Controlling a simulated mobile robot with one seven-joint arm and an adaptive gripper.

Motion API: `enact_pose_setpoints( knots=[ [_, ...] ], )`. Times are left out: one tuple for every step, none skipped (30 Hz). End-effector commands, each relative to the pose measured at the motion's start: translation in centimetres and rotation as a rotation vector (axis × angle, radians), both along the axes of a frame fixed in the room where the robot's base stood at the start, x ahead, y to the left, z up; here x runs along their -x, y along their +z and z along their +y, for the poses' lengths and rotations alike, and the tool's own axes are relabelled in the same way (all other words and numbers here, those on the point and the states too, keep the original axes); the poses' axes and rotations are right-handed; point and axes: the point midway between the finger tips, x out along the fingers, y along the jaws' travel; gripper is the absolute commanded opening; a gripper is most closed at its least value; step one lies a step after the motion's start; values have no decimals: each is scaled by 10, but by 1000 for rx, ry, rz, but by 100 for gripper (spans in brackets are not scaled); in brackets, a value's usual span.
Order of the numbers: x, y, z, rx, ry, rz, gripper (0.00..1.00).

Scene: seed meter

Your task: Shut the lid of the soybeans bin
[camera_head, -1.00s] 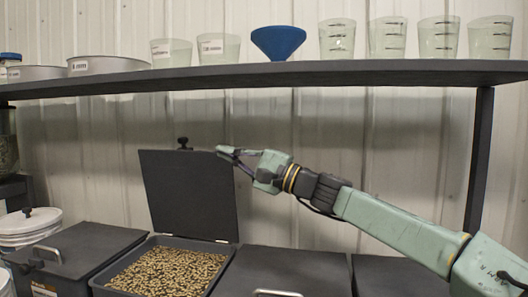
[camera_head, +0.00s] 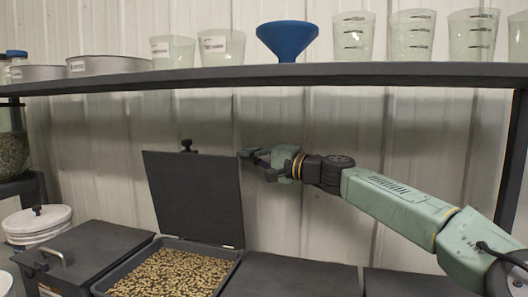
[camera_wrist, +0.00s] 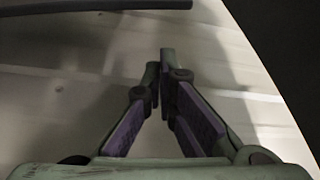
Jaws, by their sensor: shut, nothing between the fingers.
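An open bin (camera_head: 108,284) holds tan and brown seeds that look like the soybeans. Its flat dark lid (camera_head: 195,200) stands up, leaning slightly back, with a black knob (camera_head: 187,146) at its top edge. No label on this bin is readable. My gripper (camera_head: 244,156) is beside the lid's upper right corner; whether it touches the lid or sits in front of or behind it is unclear. In the wrist view my gripper's fingers (camera_wrist: 160,70) come together with nothing between them. A dark surface, perhaps the lid, fills that view's right side.
A shelf (camera_head: 300,76) runs above, carrying a blue funnel (camera_head: 287,40), clear cups and metal pans. Shut bins flank the open one on the left (camera_head: 85,250) and right (camera_head: 290,278). A white bucket (camera_head: 38,222) stands far left. A corrugated wall is behind.

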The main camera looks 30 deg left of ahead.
Motion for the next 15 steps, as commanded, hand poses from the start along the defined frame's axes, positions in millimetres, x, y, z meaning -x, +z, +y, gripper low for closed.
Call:
enact_pose_setpoints(
  knots=[
    [4, -2, -6, 0, -3, 2, 0],
    [8, -2, -7, 1, -2, 2, 0],
    [12, -3, -8, 1, -2, 1, 0],
    [15, -3, -10, 0, -3, 1, 0],
    [17, -4, -10, 1, -2, 1, 0],
    [21, -4, -11, 1, -2, 2, 0],
    [23, -5, -12, 0, -3, 2, 0],
    [25, -5, -12, 0, -3, 2, 0],
    [28, -6, -13, 1, -2, 1, 0],
    [29, -6, -13, 0, -2, 1, 0],
    [31, -6, -13, 0, -1, 1, 0],
    [31, -6, -14, 0, -2, 0, 0],
    [32, -7, -14, 0, -3, 0, 0],
    [32, -7, -14, 0, -3, 0, 0],
    [32, -7, -14, -1, -4, 0, 0]
  ],
)
